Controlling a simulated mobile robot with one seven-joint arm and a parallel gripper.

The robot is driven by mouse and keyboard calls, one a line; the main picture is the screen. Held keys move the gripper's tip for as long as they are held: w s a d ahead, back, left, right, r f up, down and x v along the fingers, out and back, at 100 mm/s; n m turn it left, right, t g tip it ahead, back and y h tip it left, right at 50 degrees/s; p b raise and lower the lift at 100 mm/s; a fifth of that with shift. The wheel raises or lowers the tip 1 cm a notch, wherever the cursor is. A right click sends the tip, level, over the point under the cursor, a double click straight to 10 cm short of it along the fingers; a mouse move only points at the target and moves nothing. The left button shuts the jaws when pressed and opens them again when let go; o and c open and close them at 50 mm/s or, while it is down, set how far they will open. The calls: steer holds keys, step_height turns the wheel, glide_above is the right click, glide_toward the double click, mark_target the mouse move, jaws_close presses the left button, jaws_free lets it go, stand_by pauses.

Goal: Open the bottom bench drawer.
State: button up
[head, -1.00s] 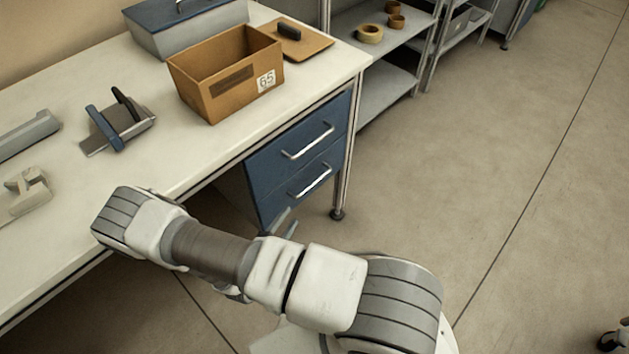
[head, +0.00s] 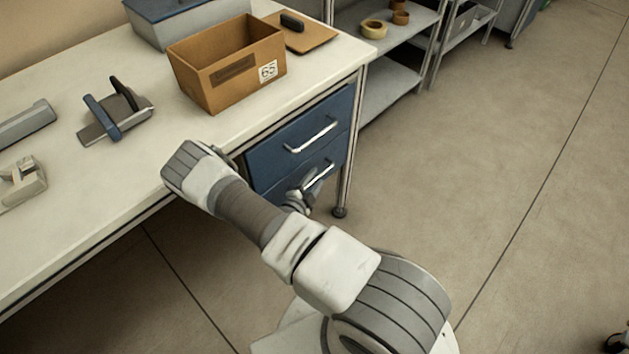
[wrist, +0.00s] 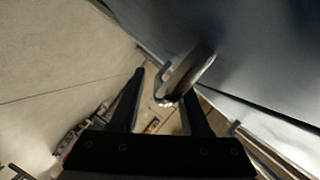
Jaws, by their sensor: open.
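The bottom bench drawer (head: 339,155) is a blue front under the right end of the bench, and it looks closed. Its silvery bar handle (head: 322,174) is partly covered by my gripper (head: 304,190) in the head view. In the wrist view, the handle (wrist: 191,72) lies at the opening between the two black fingers of my gripper (wrist: 165,86), close to the right finger. The fingers are apart and not closed on it. Whether either finger touches the handle cannot be told. The drawer face (wrist: 255,50) fills the upper right there.
The top drawer (head: 290,155) with its own handle sits just above, also closed. The bench top (head: 60,225) holds a cardboard box (head: 215,88) and a tape dispenser (head: 115,110). A bench leg (head: 350,160) stands right of the drawers. The floor (head: 470,180) to the right is clear.

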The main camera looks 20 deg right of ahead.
jaws_close()
stand_by(1.5)
